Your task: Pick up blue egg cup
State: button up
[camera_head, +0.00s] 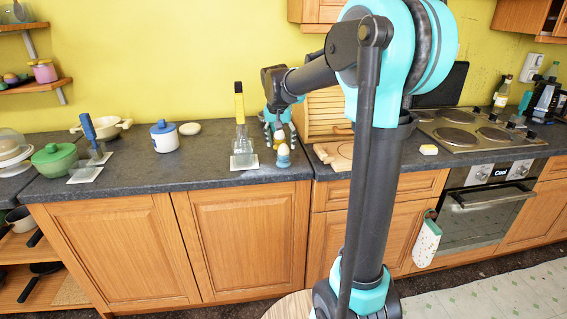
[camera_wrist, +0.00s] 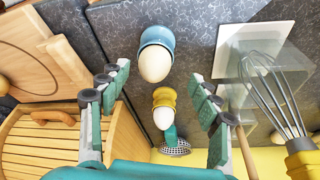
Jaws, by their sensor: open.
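The blue egg cup (camera_head: 283,161) stands near the counter's front edge in the head view, with a pale egg in it. In the wrist view the blue egg cup (camera_wrist: 157,36) is at the top centre, its egg (camera_wrist: 155,65) facing the camera. A yellow egg cup (camera_wrist: 165,95) with a white egg stands just behind it, lower in the wrist view. My gripper (camera_head: 278,116) is above and behind the cups in the head view. In the wrist view my gripper (camera_wrist: 160,73) is open and empty, its fingers either side of the egg cups, apart from them.
A clear container with a yellow-handled whisk (camera_wrist: 272,90) stands close beside the cups, with a white tile (camera_wrist: 236,45). A wooden bread box (camera_wrist: 50,140) and cutting boards (camera_wrist: 25,50) lie on the other side. The counter front (camera_head: 215,180) is clear.

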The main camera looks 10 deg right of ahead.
aim_at(284, 153)
jog(key=shift+s+d+x, duration=0.1)
jog(key=shift+s+x, duration=0.05)
jog(key=shift+x, duration=0.8)
jog(key=shift+s+d+x, duration=0.1)
jog(key=shift+s+x, duration=0.1)
jog(key=shift+x, duration=0.75)
jog(key=shift+s+d+x, duration=0.1)
jog(key=shift+s+x, duration=0.05)
jog(key=shift+x, duration=0.8)
jog(key=shift+f, duration=0.1)
jog(key=shift+c, duration=0.3)
jog(key=c, duration=1.3)
